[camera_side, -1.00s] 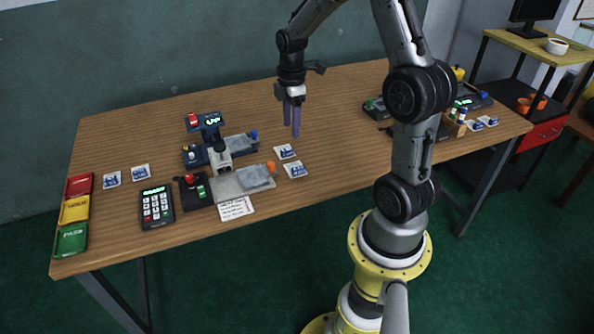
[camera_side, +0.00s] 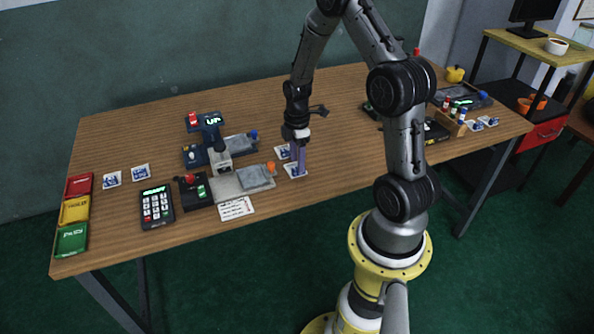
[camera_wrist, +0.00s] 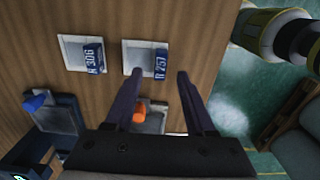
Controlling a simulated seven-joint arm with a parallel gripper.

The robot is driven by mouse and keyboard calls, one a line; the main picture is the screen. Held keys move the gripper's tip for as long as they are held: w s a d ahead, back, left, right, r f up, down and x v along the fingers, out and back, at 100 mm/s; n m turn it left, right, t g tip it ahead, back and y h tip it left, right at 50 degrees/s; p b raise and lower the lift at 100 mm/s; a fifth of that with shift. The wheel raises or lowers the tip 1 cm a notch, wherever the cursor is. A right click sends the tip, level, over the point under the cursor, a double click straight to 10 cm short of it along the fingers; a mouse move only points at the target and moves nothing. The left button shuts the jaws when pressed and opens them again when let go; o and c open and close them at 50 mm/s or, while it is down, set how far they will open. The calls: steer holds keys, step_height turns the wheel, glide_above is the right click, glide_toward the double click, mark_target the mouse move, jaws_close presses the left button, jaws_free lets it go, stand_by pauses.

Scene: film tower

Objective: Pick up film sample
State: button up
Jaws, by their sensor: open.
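Two film samples lie on the table beside the test station, each a blue labelled block on a white square. In the wrist view one reads about R 257 (camera_wrist: 160,64) and the other about R 306 (camera_wrist: 94,57). In the side view the nearer sample (camera_side: 294,172) is partly behind my fingers, and the farther one (camera_side: 283,152) is just beyond. My gripper (camera_side: 297,165) is open and points down over the nearer sample. In the wrist view my open fingers (camera_wrist: 157,82) straddle the R 257 side, with nothing between them. Whether the fingertips touch the table I cannot tell.
The test station with grey plates (camera_side: 240,180) and an orange knob (camera_side: 271,168) stands close on the left. A keypad (camera_side: 156,207), two more samples (camera_side: 140,172) and red, yellow and green trays (camera_side: 75,211) lie farther left.

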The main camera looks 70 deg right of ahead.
steer(key=shift+f, duration=1.25)
jaws_close()
